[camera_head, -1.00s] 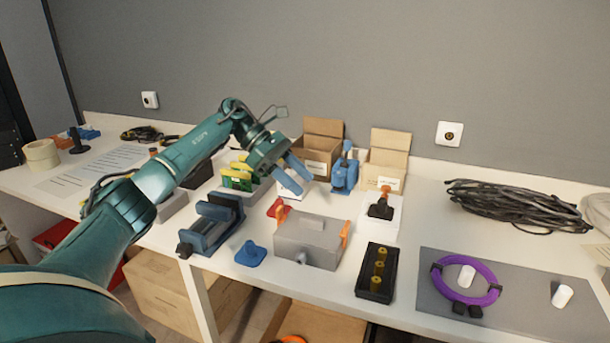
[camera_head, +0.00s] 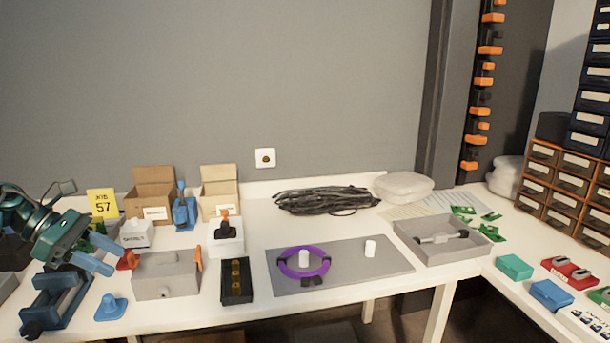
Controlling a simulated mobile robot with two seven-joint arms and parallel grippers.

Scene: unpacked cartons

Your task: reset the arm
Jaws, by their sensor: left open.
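My left gripper (camera_head: 100,257) is at the left edge of the head view, with two blue fingers apart and nothing between them. It hangs above the white table (camera_head: 405,312), over the blue vise-like block (camera_head: 52,303) and left of the grey box with orange clips (camera_head: 166,276). Only the end of my left arm (camera_head: 28,215) shows; the rest is out of view. My right gripper is not in view.
Two open cartons (camera_head: 153,190) (camera_head: 219,190) stand by the wall. A purple ring (camera_head: 304,262) lies on a grey mat (camera_head: 395,265). A grey tray (camera_head: 447,256) is right of it. Black cable (camera_head: 326,200) lies behind. Drawer cabinets (camera_head: 563,182) stand far right.

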